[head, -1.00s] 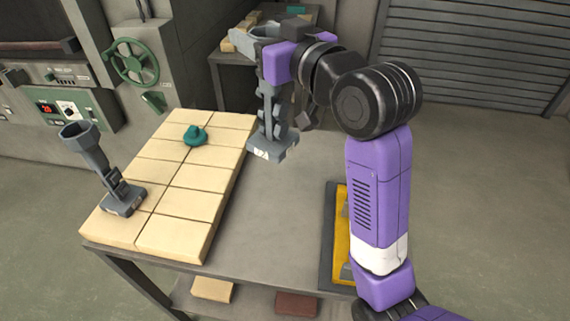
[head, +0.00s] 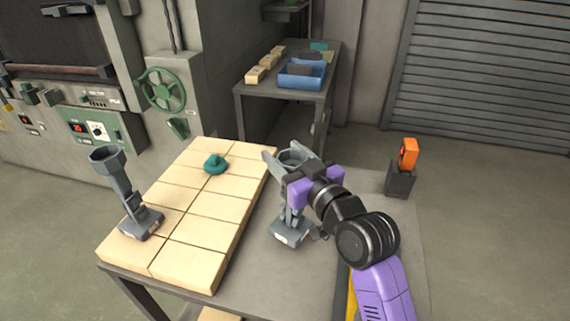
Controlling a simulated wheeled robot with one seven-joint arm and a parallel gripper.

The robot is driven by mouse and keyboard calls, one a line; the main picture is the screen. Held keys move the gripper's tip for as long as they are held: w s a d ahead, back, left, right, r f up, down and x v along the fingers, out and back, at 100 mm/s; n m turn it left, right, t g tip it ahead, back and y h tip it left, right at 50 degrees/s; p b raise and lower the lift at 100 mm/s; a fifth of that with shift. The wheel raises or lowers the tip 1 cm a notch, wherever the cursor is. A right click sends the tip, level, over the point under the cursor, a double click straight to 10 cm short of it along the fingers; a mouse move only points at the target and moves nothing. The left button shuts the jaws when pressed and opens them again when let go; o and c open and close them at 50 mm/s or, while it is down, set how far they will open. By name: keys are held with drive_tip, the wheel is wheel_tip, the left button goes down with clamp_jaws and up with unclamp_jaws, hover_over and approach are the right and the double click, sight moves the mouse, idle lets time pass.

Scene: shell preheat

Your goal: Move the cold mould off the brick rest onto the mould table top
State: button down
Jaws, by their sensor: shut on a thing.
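A grey mould (head: 290,231), with a cup-shaped top and flat base, is held upright in my gripper (head: 288,161), which is shut around its upper part. The mould is over the bare mould table top (head: 255,272), right of the brick rest (head: 203,231). Its base is close to the table surface; I cannot tell whether it touches. A second grey mould (head: 125,195) of similar shape stands on the left part of the brick rest. The gripper and arm hide part of the held mould.
A teal knobbed piece (head: 215,164) sits on the bricks. An orange device on a dark block (head: 406,165) is at the table's far right corner. A back table (head: 320,93) holds a blue bin (head: 302,75) and bricks. A furnace with a green handwheel (head: 161,90) stands behind.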

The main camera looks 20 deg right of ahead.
drive_tip(key=shift+f, duration=1.25)
drive_tip(key=shift+f, duration=0.15)
drive_tip(key=c, duration=0.5)
unclamp_jaws()
drive_tip(key=shift+f, duration=0.1)
drive_tip(key=shift+r, duration=0.3)
drive_tip(key=s+d+b, duration=0.1)
drive_tip(key=s+b, duration=0.2)
drive_tip(key=s, duration=0.9)
drive_tip(key=shift+d+f, duration=0.15)
drive_tip(key=shift+d, duration=0.25)
